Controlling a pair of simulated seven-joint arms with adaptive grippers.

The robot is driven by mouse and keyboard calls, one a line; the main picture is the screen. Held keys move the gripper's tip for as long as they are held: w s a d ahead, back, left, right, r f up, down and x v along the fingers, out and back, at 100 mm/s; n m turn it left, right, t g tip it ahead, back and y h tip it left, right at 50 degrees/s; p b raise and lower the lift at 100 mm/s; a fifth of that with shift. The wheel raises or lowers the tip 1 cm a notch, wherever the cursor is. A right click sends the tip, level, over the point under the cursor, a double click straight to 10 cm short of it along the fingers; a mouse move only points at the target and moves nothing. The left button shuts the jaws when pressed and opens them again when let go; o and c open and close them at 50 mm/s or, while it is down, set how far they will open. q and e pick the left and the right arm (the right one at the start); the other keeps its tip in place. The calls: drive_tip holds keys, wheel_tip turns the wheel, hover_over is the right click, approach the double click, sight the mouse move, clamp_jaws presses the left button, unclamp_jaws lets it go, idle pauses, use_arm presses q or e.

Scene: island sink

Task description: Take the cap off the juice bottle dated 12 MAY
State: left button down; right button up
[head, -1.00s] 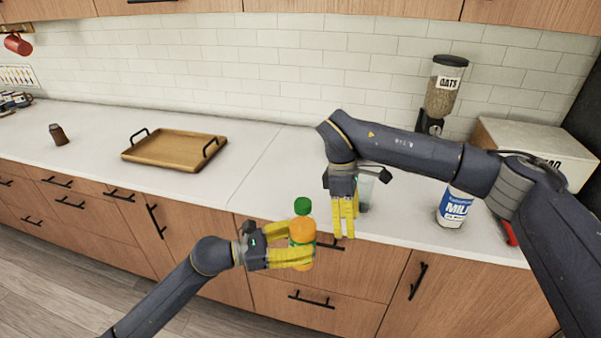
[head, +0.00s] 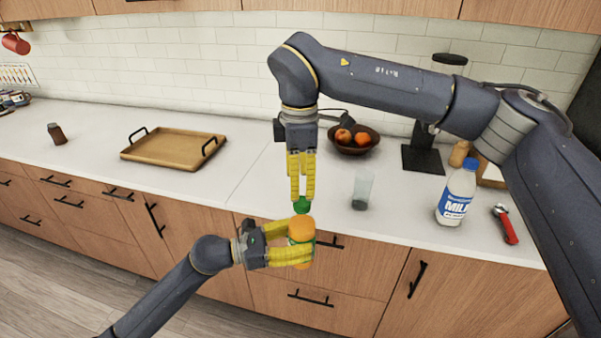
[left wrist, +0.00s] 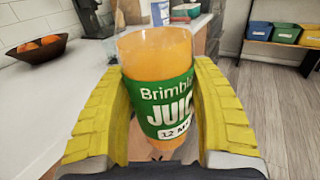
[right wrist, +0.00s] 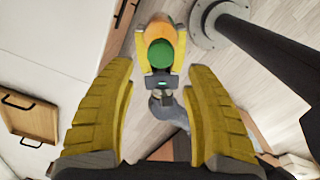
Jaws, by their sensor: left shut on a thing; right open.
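The juice bottle (head: 301,228) holds orange juice and has a green cap (head: 301,204). My left gripper (head: 295,248) is shut around its body, in front of the counter's edge. In the left wrist view the bottle's green label (left wrist: 165,103) reads "JUIC" and "12 M", with the rest of the date cut off; the cap is out of that view. My right gripper (head: 302,198) is open and points down just above the cap. In the right wrist view the cap (right wrist: 160,53) shows between the open fingers, on top of the bottle; I cannot tell whether they touch it.
A wooden tray (head: 173,150) and a small brown bottle (head: 57,134) are at the left. Counter between tray and glass is mostly clear.

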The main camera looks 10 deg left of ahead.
sight(300, 201)
drive_tip(key=shift+f, duration=3)
drive_tip(key=shift+c, duration=0.5)
clamp_jaws()
